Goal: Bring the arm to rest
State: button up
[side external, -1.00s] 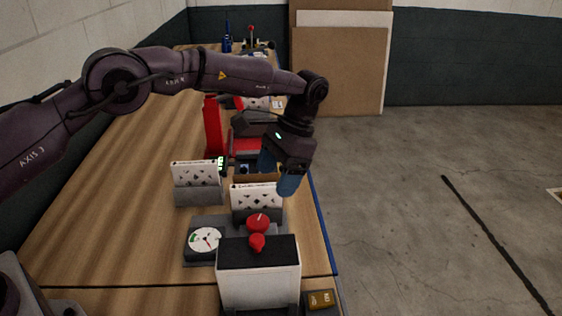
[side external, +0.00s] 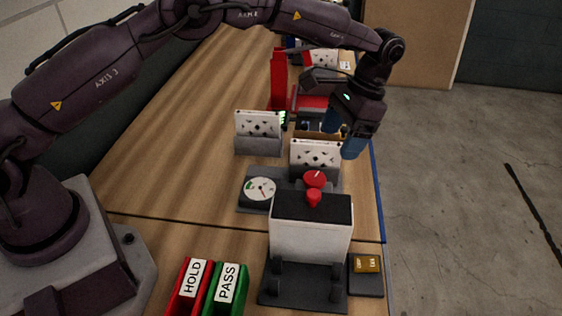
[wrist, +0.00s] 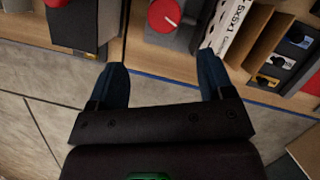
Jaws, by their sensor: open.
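My gripper (side external: 343,140) hangs from my arm near the table's right edge, beside a white boxed filter (side external: 316,155) standing in a grey holder. In the wrist view my gripper (wrist: 162,75) has its two blue fingers spread wide with nothing between them. The white filter's edge with printed text (wrist: 231,20) shows just past the right finger, apart from it as far as I can tell. A second white filter (side external: 258,124) stands upright in another grey holder to the left.
A white and black box with a red knob (side external: 311,228) stands in front, near a dial gauge (side external: 260,189). Red HOLD (side external: 190,287) and green PASS (side external: 227,288) bins sit at the front. A red stand (side external: 279,80) rises behind. The left tabletop (side external: 190,150) is clear.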

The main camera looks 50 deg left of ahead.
jog(key=s+a+r+n+t, duration=0.1)
jog(key=s+a+r+t, duration=0.15)
jog(key=s+r, duration=0.35)
jog(key=s+a+r+n+t, duration=0.1)
jog(key=s+a+r, duration=0.3)
jog(key=s+r, duration=0.2)
jog(key=s+a+r+n+t, duration=0.1)
jog(key=s+a+r+t, duration=0.1)
jog(key=s, duration=0.6)
jog(key=s+a+r+n+t+h, duration=0.1)
jog(key=s+a+r+t, duration=0.2)
jog(key=s, duration=0.6)
jog(key=shift+a+r+t, duration=0.35)
jog(key=shift+r, duration=0.05)
jog(key=shift+s, duration=0.1)
